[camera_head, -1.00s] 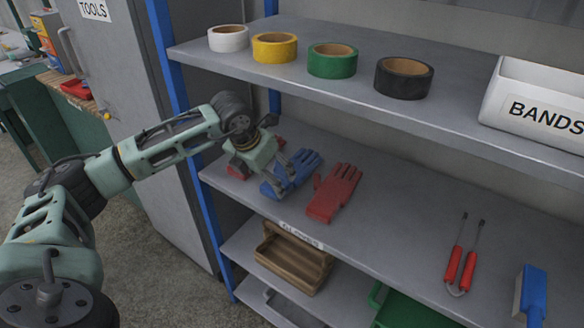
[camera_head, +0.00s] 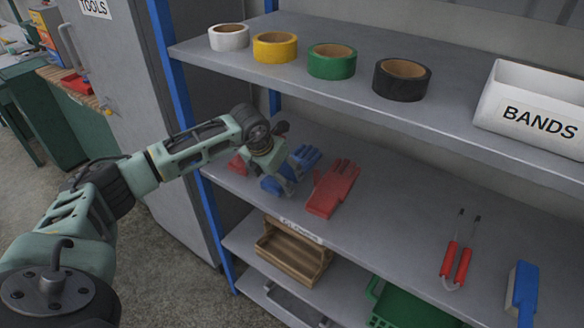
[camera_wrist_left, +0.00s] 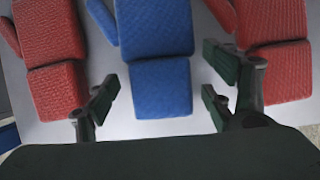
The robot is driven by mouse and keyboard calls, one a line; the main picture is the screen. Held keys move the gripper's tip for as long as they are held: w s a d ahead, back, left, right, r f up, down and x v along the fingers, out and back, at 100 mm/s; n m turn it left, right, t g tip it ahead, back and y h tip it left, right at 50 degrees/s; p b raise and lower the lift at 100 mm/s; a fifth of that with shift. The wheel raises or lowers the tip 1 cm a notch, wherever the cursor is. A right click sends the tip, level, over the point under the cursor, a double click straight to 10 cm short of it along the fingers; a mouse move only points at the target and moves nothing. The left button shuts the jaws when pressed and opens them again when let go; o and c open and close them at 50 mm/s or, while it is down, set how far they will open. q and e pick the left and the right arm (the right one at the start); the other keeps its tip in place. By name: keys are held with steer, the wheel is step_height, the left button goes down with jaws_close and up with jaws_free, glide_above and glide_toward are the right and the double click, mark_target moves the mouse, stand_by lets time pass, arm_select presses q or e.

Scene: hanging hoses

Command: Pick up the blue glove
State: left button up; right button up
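The blue glove (camera_head: 302,165) lies flat on the middle shelf between two red gloves. My left gripper (camera_head: 291,183) is over its cuff end and hides part of it. In the left wrist view the blue glove (camera_wrist_left: 155,35) runs up the middle, with its cuff between the open fingers of my left gripper (camera_wrist_left: 160,103). The fingers stand apart on either side of the cuff, with no grip on it visible. My right gripper is not in view.
A red glove (camera_head: 333,188) lies close on the right; another red glove (camera_head: 238,164) lies on the left, partly hidden. The upper shelf (camera_head: 340,90) with tape rolls is above. A blue post (camera_head: 168,60) stands left.

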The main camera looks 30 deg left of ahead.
arm_select(q)
steer(key=c, duration=1.1)
steer(key=shift+o, duration=0.2)
